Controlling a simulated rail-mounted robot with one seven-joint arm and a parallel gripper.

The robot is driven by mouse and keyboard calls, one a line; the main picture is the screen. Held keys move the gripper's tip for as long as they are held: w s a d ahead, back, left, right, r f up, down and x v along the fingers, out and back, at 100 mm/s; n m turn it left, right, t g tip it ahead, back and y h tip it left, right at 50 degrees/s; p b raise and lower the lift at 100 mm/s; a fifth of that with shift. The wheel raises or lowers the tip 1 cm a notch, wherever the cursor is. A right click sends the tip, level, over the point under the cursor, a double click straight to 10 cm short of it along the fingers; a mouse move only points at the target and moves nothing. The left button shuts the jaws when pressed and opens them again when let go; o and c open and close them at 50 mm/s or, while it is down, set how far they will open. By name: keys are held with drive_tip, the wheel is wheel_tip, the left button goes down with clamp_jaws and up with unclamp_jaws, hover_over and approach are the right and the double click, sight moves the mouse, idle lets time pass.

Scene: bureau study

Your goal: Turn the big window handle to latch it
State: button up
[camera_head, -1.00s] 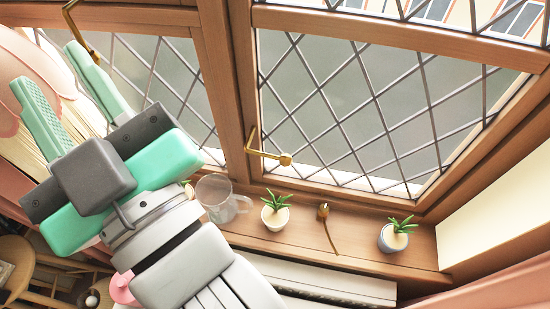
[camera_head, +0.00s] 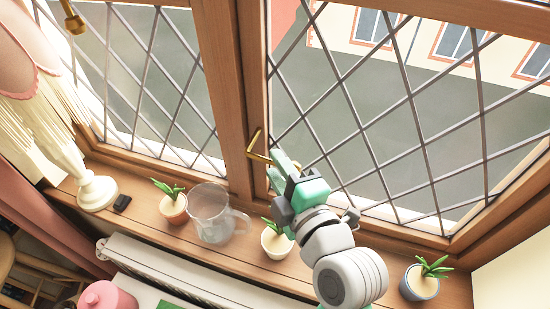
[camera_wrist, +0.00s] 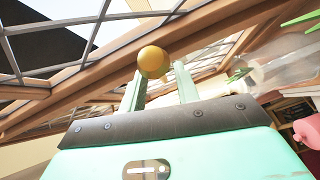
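The brass handle of the big window (camera_head: 255,143) is on the left edge of the right-hand window, beside the wooden post. Its upper bar slants up, and its lower part runs toward my fingers. My gripper (camera_head: 276,170) is at the handle's lower end, hiding part of it. In the wrist view, the handle's round brass knob (camera_wrist: 153,62) shows large near the fingertips, overlapping the left finger. My gripper's two green fingers (camera_wrist: 160,82) are apart there with a gap between them. I cannot tell whether the fingers touch the handle.
On the sill are a glass mug (camera_head: 210,215), potted plants (camera_head: 172,205) (camera_head: 277,243) (camera_head: 420,282) and a small black object (camera_head: 122,203). A fringed lamp (camera_head: 97,190) stands at left. Another brass handle (camera_head: 74,22) is at upper left. A radiator (camera_head: 180,275) runs below the sill.

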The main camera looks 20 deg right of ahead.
drive_tip(key=shift+w+f, duration=0.1)
drive_tip(key=shift+w, duration=1.05)
clamp_jaws()
drive_tip(key=shift+f, duration=0.1)
